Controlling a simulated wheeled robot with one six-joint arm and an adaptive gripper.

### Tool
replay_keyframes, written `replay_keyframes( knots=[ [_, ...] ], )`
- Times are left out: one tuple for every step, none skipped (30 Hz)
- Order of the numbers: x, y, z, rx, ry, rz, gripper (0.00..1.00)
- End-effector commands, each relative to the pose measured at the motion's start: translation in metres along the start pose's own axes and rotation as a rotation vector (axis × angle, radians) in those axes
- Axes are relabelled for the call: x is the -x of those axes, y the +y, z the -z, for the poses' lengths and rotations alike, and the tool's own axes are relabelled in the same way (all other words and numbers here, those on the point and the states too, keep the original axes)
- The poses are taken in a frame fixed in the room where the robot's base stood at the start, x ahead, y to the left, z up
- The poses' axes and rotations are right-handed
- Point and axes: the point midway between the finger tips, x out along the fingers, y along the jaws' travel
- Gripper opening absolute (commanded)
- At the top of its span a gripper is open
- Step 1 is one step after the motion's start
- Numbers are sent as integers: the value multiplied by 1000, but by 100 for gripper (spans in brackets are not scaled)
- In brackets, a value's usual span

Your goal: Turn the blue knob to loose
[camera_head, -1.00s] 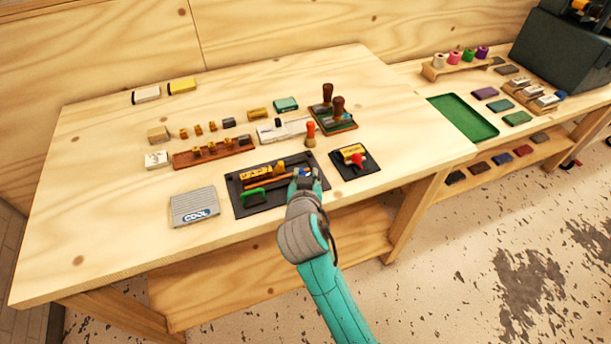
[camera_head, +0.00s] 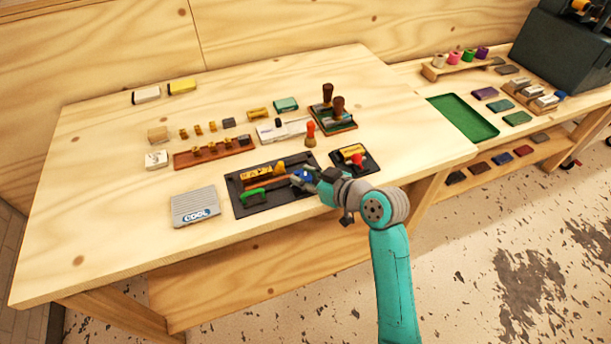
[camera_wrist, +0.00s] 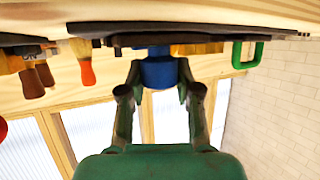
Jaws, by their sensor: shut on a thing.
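The blue knob (camera_head: 302,177) sits at the right end of the black fixture plate (camera_head: 243,206) on the near part of the table. It shows larger in the wrist view as a blue cylinder (camera_wrist: 159,74) between my two fingers. My gripper (camera_head: 304,179) reaches it from the right and is shut on it; in the wrist view the fingers (camera_wrist: 160,82) close on either side of it. A green handle (camera_head: 253,196) and a yellow block (camera_head: 257,173) are on the same plate. The knob's markings are too small to read.
A black plate with a red knob (camera_head: 358,160) lies close to the right of my gripper. A grey "COOL" box (camera_head: 195,207) lies to the left. Table is clear at the front left.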

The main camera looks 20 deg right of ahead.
Motion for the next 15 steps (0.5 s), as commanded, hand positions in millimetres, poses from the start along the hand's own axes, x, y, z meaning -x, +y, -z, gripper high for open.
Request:
replay_keyframes(
  knots=[
    [0, 3, 0, 12, -2, 31, 0],
    [0, 3, -1, 22, -2, 55, 0],
    [0, 3, -1, 35, -3, 85, 0],
    [0, 3, 0, 43, -2, 107, 0],
    [0, 2, 0, 52, -2, 127, 0],
    [0, 2, -1, 63, -2, 153, 0],
    [0, 2, -1, 70, -4, 172, 0],
    [0, 2, -1, 78, -2, 189, 0],
    [0, 2, -1, 87, -3, 211, 0],
    [-1, 2, -1, 93, -3, 226, 0],
    [-1, 2, -1, 98, -4, 240, 0],
    [-1, 2, -1, 105, -3, 257, 0],
    [-1, 2, -1, 111, -3, 268, 0],
    [-1, 1, -1, 115, -4, 280, 0],
    [-1, 1, -1, 119, -4, 292, 0]
  ],
)
